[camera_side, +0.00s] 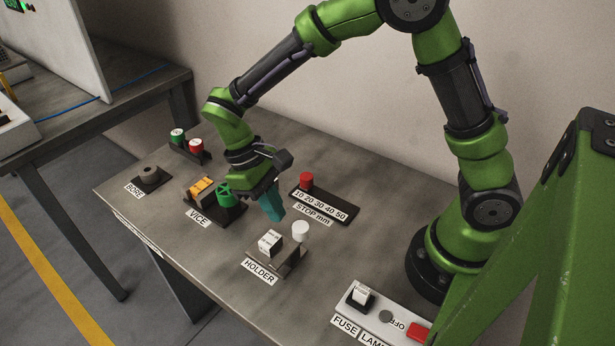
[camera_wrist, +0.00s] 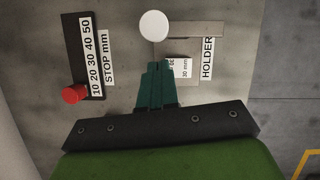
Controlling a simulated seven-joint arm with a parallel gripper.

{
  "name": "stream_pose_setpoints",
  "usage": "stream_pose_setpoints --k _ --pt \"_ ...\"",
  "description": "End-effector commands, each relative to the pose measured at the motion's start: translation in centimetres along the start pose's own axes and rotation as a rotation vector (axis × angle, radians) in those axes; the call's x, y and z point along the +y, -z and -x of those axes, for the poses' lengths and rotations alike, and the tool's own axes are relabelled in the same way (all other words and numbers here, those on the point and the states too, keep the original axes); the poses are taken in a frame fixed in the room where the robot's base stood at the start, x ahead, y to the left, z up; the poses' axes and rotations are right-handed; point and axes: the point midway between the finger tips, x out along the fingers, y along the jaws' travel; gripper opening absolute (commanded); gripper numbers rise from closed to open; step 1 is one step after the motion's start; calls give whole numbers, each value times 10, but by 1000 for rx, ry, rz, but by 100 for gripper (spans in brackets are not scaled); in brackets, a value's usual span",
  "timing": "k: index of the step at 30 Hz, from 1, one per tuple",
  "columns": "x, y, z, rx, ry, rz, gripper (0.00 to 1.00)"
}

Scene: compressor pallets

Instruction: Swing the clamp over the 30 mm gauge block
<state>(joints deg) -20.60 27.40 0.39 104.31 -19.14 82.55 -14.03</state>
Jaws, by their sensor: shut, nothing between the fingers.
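The 30 mm gauge block (camera_side: 270,242) is a white block with printed sides, seated at the left of the holder (camera_side: 289,264). In the wrist view the gauge block (camera_wrist: 181,69) shows its "30 mm" print, partly hidden by my fingers. A white round knob (camera_side: 300,231) stands at the holder's right end, beside the block; it also shows in the wrist view (camera_wrist: 153,25). My gripper (camera_side: 276,216) is shut and empty, above and behind the holder. Its teal fingertips (camera_wrist: 156,66) point toward the knob.
The STOP scale (camera_side: 335,209) with a red knob (camera_side: 306,180) lies behind the holder. The vice (camera_side: 218,211), with green handwheel and orange block, stands left. The bore (camera_side: 151,180) is farther left. A fuse and lamp panel (camera_side: 370,313) lies front right.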

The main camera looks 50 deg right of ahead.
Motion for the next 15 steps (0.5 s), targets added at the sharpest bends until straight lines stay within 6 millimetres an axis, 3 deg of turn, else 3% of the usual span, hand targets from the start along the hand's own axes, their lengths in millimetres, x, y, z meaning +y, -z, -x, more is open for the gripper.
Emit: stream_pose_setpoints --k 6,15 --pt "0 -15 -6 0 0 1 0" --pt "0 -16 -6 0 0 0 0"
